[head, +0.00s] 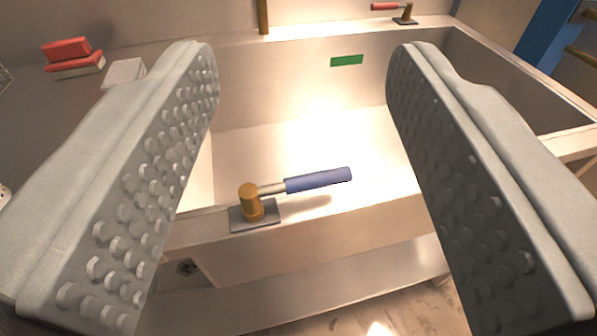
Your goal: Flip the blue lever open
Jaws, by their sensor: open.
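The blue lever (318,180) has a blue handle on a short metal rod that joins a brass pivot (251,202) on a grey square plate (255,216). The plate sits on the near rim of the chamber. The handle points right and slightly away from me, over the near rim and the chamber's inside. My gripper (303,62) is wide open, with one studded finger at the left and one at the right. In the picture the lever lies between the fingers, and neither appears to touch it. How far the fingertips are from it is hard to tell.
The open chamber (287,268) has a green label (347,60) on its inner far wall. A red-handled lever (393,9) sits on the far rim. A red block (66,50) lies at the upper left. A brass post (262,16) and a blue structure (545,38) stand at the back.

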